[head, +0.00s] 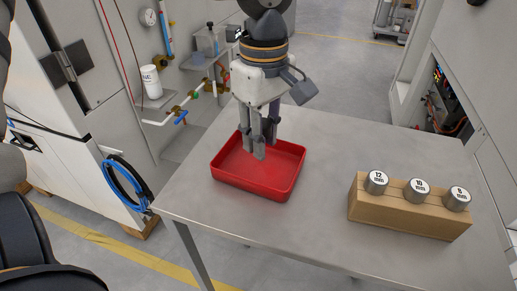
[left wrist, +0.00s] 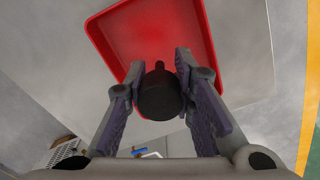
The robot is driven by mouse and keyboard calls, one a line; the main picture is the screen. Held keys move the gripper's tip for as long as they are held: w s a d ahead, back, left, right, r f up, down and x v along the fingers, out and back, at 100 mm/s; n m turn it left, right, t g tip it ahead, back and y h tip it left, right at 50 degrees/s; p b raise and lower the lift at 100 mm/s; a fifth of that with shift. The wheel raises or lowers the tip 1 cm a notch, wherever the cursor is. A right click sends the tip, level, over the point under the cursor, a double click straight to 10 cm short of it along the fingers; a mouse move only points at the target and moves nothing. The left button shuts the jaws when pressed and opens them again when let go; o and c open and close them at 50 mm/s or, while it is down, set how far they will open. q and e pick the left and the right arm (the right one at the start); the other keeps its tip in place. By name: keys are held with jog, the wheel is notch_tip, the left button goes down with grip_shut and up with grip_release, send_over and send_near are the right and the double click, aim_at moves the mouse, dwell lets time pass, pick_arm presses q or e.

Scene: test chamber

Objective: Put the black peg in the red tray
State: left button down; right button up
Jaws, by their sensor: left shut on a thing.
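The red tray (head: 227,183) lies on the metal table, a shallow open box with a bare floor. My left gripper (head: 258,148) points down over the tray's inside, near its back half. In the left wrist view, the black peg (left wrist: 160,98) sits between the two fingers of my left gripper (left wrist: 172,88), which are shut on it. A thinner dark tip of the peg points toward the red tray (left wrist: 208,40). In the head view the fingers mostly hide the peg. I cannot tell whether it touches the tray floor. My right gripper is not in view.
A wooden block (head: 400,213) stands on the right of the metal table (head: 330,150), holding three silver-topped cylinders, the left one (head: 376,182) marked 12 mm. The table between tray and block is clear. A wall with pipes and a white bottle (head: 151,82) is behind, at left.

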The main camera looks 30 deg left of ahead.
pick_arm(q)
jog(key=shift+a+f, duration=0.15)
jog(key=shift+f, duration=0.8)
jog(key=shift+a+f, duration=0.15)
jog(key=shift+f, duration=0.75)
jog(key=shift+s, duration=0.1)
jog(key=c, duration=1.4)
grip_release()
jog(key=shift+f, duration=0.15)
jog(key=shift+o, duration=0.2)
notch_tip(320, 180, up, 12)
jog(key=shift+r, duration=0.2)
